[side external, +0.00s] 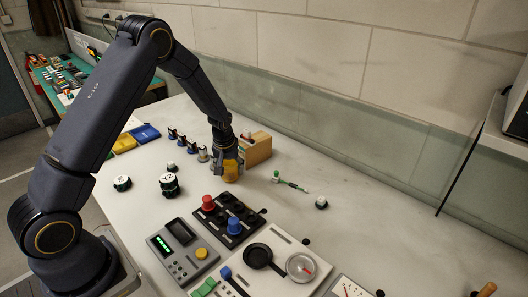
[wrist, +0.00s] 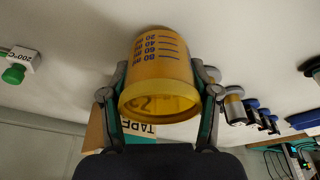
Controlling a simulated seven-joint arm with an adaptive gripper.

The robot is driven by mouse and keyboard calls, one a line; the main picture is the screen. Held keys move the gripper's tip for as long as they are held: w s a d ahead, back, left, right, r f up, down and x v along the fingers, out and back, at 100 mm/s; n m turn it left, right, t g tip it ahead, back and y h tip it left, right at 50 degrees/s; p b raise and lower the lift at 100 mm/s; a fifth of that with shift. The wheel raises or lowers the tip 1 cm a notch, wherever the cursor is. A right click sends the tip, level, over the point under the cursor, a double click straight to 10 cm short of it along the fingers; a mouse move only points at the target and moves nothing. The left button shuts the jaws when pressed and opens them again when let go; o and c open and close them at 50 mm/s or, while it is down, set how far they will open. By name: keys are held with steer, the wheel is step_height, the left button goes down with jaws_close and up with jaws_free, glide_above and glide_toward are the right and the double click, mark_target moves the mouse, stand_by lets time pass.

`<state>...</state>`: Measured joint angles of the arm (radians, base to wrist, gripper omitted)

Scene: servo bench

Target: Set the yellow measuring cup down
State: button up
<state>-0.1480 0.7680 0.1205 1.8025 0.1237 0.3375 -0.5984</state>
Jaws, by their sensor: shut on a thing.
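The yellow measuring cup (side external: 230,171) is at the end of my arm, over the middle of the bench just behind the black panel. My gripper (side external: 224,150) is shut on it. In the wrist view the cup (wrist: 160,60) fills the space between the two fingers of my gripper (wrist: 160,85), one on each side. Its blue volume marks and round rim face the camera. I cannot tell whether its base touches the bench or hangs slightly above it.
A black panel with red and blue knobs (side external: 235,226) lies in front.

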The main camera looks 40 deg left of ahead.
mark_target(229, 180)
steer(key=shift+f, duration=0.25)
steer(key=o, duration=1.2)
steer(key=shift+f, duration=0.15)
steer(key=shift+c, duration=0.2)
steer(key=s+d+r+m+t, duration=0.1)
steer(key=s+d+r, duration=0.25)
steer(key=r, duration=0.45)
steer(key=s+d+r+m+h, duration=0.1)
steer(key=s+d+r, duration=0.2)
steer(key=s+r, duration=0.35)
steer(key=s+d+r+m+t, duration=0.1)
steer(key=s+d+r+m, duration=0.15)
steer(key=r, duration=0.75)
steer(key=s+d+r+m, duration=0.1)
steer(key=s+d+m, duration=0.1)
steer(key=s, duration=0.4)
steer(key=s+d+r+m+t+h, duration=0.1)
steer(key=s+d+r, duration=0.1)
steer(key=s, duration=0.5)
steer(key=shift+s+d+m, duration=0.25)
steer(key=shift+d+m, duration=0.1)
steer(key=shift+d, duration=0.1)
